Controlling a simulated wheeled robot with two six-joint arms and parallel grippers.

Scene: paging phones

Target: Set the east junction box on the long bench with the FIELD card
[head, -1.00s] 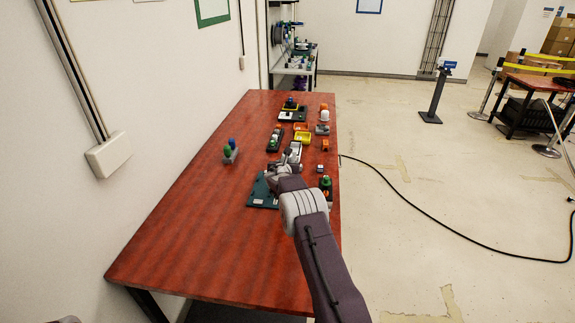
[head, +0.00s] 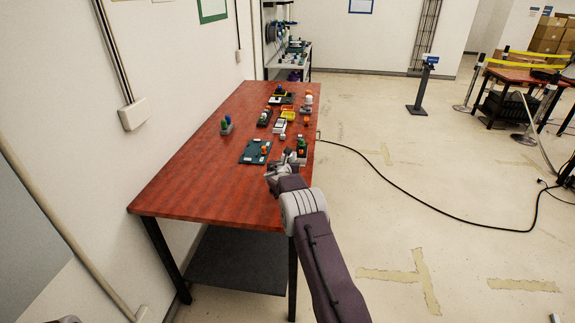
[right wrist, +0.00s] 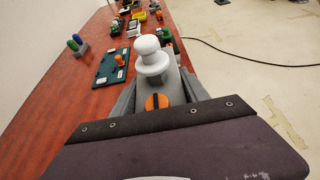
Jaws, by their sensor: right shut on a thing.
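A dark green board (head: 248,157) with white labels lies on the red long bench (head: 200,190); an orange knob stands on it. It also shows in the right wrist view (right wrist: 104,78). I cannot read any card or tell which thing is the east junction box. My right gripper (head: 280,170) is at the bench's near right side, right of and nearer than the board. In the right wrist view the gripper (right wrist: 153,92) is shut on a grey thing with a white domed knob (right wrist: 149,47) and an orange slotted disc (right wrist: 157,102). My left gripper is out of view.
A block with green and blue knobs (head: 226,126) stands left of the board. Behind are a black tray (head: 265,118), a yellow tray (head: 288,114) and other small parts. The bench's near left is bare.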

